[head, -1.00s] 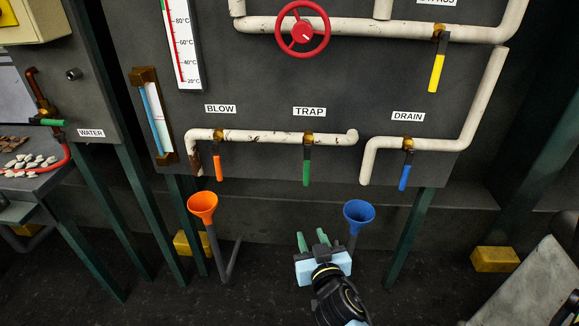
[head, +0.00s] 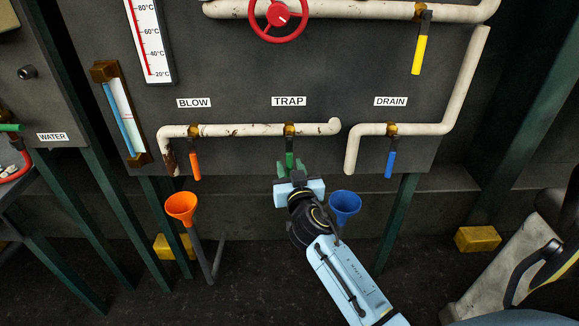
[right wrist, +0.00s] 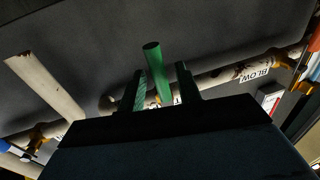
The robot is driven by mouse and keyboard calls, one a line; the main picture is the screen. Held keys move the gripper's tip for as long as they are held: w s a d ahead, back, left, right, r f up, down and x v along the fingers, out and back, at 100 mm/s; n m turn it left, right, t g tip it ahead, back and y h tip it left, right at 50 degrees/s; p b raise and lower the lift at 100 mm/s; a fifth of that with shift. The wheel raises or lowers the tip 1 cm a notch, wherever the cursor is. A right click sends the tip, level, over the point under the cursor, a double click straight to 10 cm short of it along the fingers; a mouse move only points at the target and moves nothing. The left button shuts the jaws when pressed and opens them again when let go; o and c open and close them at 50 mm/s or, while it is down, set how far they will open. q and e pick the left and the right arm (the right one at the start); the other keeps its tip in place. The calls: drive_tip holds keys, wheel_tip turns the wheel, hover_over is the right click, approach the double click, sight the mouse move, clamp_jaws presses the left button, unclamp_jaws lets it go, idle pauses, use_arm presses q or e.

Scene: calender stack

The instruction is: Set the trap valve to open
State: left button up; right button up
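The trap valve's green handle (head: 289,147) hangs straight down from its brass fitting on the white pipe, under the TRAP label (head: 289,101). My right gripper (head: 290,170) is just below and in front of the handle in the head view. In the right wrist view the green handle (right wrist: 155,72) stands between the two fingers of my right gripper (right wrist: 162,88). A gap shows on each side, so the fingers are open around or just in front of it. Contact is not visible. My left gripper is not in view.
The orange blow handle (head: 195,166) hangs to the left and the blue drain handle (head: 390,165) to the right. An orange funnel (head: 181,207) and a blue funnel (head: 345,205) stand below. A red wheel (head: 279,18) and a yellow handle (head: 419,54) are above.

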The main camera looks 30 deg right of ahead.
drive_tip(key=shift+w+d, duration=0.25)
drive_tip(key=shift+w, duration=0.35)
clamp_jaws()
